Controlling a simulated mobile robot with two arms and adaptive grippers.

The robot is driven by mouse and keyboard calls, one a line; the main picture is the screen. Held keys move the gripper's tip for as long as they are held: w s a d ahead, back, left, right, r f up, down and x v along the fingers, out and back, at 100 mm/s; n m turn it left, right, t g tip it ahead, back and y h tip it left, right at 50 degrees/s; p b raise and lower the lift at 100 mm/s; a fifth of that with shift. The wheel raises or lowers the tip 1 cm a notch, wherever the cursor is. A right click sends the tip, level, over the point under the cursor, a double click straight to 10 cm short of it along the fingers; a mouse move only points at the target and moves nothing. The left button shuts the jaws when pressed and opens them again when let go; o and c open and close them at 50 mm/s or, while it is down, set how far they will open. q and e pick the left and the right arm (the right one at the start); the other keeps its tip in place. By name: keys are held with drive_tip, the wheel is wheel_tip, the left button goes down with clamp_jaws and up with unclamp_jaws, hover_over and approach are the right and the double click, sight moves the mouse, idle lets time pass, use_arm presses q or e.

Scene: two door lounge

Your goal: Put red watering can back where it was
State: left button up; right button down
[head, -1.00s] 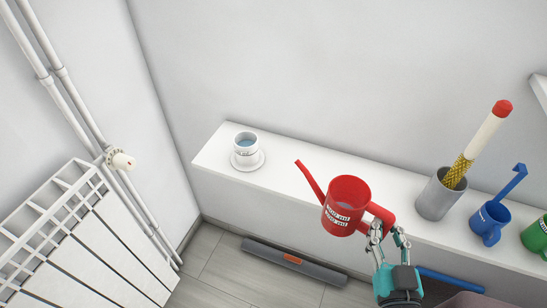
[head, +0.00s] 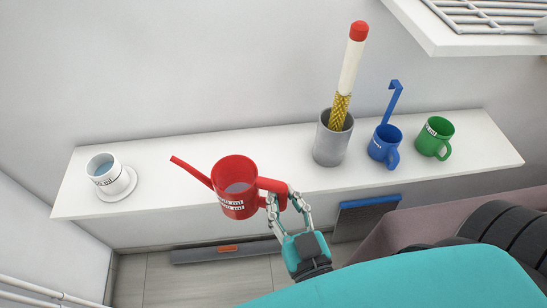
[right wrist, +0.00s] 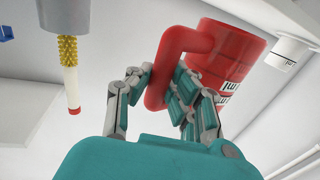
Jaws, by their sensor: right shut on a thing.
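The red watering can (head: 237,190) has a long thin spout pointing left and a label on its side. My right gripper (head: 280,200) is shut on its handle at the can's right side. The can is upright and overlaps the front edge of the white shelf (head: 280,152) in the head view; whether it touches the shelf I cannot tell. In the right wrist view the can (right wrist: 230,50) shows with its handle between the fingers of my right gripper (right wrist: 158,92). My left gripper is not in view.
On the shelf, a white cup (head: 107,173) on a saucer stands left of the can. A grey holder (head: 331,143) with a brush, a blue mug (head: 384,145) and a green mug (head: 434,138) stand right. A wire rack (head: 490,15) is at upper right.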

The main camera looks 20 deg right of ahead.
drive_tip(key=w+d+f, duration=0.1)
drive_tip(key=w, duration=0.2)
drive_tip(key=w+d+f, duration=0.2)
drive_tip(key=w, duration=0.2)
drive_tip(key=w+d+f, duration=0.1)
drive_tip(key=w, duration=0.2)
drive_tip(key=shift+w+d+f, duration=0.2)
drive_tip(key=shift+d+f, duration=0.05)
drive_tip(key=shift+d, duration=0.1)
drive_tip(key=shift+f, duration=0.15)
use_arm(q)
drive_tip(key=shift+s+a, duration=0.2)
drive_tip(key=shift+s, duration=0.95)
use_arm(e)
drive_tip(key=c, duration=1.3)
unclamp_jaws()
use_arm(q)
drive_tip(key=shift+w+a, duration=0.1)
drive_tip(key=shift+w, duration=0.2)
use_arm(e)
drive_tip(key=shift+o, duration=0.2)
drive_tip(key=shift+s, duration=0.1)
